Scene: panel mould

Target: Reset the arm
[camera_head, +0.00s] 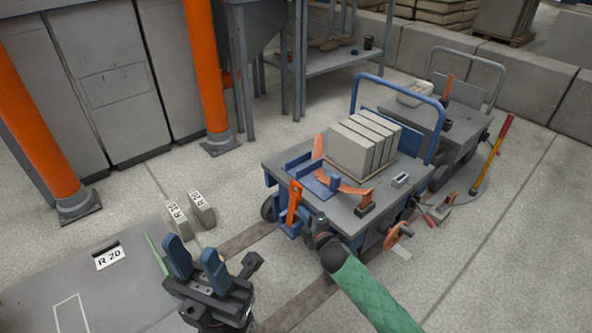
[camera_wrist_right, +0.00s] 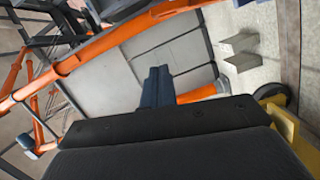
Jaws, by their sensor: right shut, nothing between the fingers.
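My left gripper (camera_head: 197,262) is at the lower left of the head view. Its two blue fingers point up and stand apart with nothing between them, so it is open. My right gripper shows in the right wrist view (camera_wrist_right: 157,88). Its blue fingers are together with nothing between them. Its dark body fills the lower part of that view. I cannot make out the right gripper's fingers in the head view. Two grey blocks marked R 20 (camera_head: 201,210) lie on the floor beyond the left gripper, apart from it.
A cart (camera_head: 280,165) with a blue handle carries several grey blocks (camera_head: 350,148) and orange tools. A green padded shape (camera_head: 372,297) with a black end overlaps its near side. A grey panel (camera_head: 95,285) lies lower left. Orange posts (camera_head: 206,70) stand before grey cabinets (camera_head: 110,85).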

